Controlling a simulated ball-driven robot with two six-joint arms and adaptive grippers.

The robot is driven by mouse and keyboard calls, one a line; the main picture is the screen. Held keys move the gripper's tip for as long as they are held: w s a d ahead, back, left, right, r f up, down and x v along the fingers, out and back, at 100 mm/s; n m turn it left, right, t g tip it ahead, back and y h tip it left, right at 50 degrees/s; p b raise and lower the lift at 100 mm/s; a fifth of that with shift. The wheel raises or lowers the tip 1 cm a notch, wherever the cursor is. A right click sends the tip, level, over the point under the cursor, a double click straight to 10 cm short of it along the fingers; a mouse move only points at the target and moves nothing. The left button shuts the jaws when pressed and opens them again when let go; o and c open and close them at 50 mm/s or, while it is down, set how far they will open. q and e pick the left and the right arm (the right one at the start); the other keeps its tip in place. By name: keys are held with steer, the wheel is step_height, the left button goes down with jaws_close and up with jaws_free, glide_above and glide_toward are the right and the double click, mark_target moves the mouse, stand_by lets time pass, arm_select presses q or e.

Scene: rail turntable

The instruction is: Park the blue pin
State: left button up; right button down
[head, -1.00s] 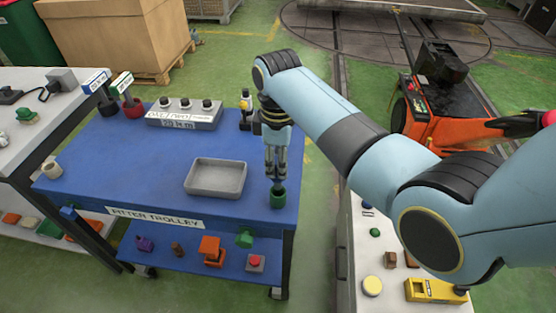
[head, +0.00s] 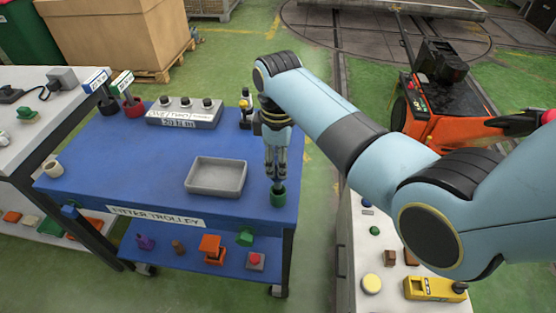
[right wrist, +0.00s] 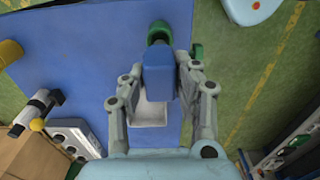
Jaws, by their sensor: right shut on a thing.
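The blue pin (right wrist: 157,75) is held between the fingers of my right gripper (head: 276,172). In the right wrist view the pin shows as a blue block between the fingertips (right wrist: 165,88). In the head view its dark blue lower end (head: 278,186) is at the mouth of a green cup (head: 278,199) near the right front corner of the blue trolley top (head: 130,170). The cup also shows beyond the pin in the right wrist view (right wrist: 159,27). I cannot tell how far the pin is inside it. My left gripper is out of view.
A grey tray (head: 216,190) lies left of the cup. A grey box with knobs (head: 184,114) and black and red holders (head: 133,108) stand at the back. The lower shelf (head: 190,250) carries several small parts. A white bench (head: 345,265) stands at right.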

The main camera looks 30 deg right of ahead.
steer(key=shift+f+b, duration=1.55)
steer(key=shift+f, duration=1.1)
steer(key=c, duration=0.9)
jaws_free()
step_height(320, 180, up, 12)
